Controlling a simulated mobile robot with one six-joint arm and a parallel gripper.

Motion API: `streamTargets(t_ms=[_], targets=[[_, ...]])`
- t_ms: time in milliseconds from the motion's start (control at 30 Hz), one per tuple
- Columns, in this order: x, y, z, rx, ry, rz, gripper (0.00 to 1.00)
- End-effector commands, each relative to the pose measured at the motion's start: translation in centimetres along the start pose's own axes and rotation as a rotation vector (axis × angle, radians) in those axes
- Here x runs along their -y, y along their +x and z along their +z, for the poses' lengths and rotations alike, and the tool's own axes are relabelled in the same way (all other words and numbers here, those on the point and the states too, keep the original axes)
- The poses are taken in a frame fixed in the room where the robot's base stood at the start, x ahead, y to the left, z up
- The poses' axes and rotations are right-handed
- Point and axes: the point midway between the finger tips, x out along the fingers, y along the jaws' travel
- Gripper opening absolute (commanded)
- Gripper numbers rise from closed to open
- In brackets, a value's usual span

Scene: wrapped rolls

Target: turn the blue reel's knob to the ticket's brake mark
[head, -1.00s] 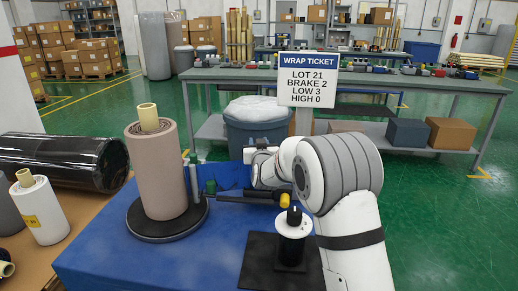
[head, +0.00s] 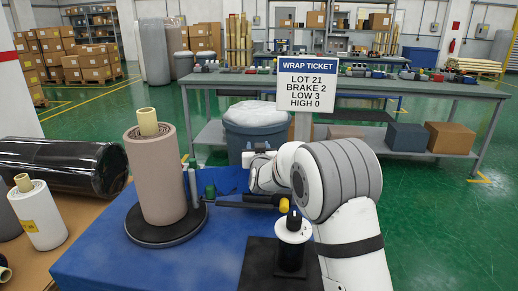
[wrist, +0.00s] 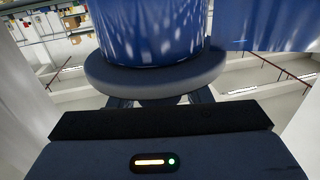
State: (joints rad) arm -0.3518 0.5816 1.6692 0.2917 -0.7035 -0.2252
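The wrap ticket (head: 307,83) stands behind the blue table and reads LOT 21, BRAKE 2, LOW 3, HIGH 0. In the wrist view a blue reel (wrist: 150,30) sits above a round grey disc (wrist: 155,75). My gripper (wrist: 160,100) is close beneath that disc, with dark finger parts at either side of its underside. The fingertips and their contact are hidden, so I cannot tell whether they grip anything. A black knob on a white marked dial (head: 293,230) stands on the table before my arm.
A beige wrapped roll (head: 160,180) stands on a dark turntable (head: 150,235) on the blue table (head: 95,265). A dark bar with a yellow end (head: 284,206) lies near my arm. A black roll (head: 60,165) and a white roll (head: 40,215) are at left.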

Motion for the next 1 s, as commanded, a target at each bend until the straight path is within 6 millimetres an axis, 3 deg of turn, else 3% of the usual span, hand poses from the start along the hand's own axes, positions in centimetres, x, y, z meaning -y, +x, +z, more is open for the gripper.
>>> streamTargets(t_ms=[133,433,800,1000], targets=[[0.0,0.0,0.1,0.001,0.0,0.0,0.56],[0.0,-0.5,0.1,0.003,0.0,0.0,0.56],[0.0,-6.0,0.1,0.002,0.0,0.0,0.56],[0.0,-7.7,0.1,0.002,0.0,0.0,0.56]])
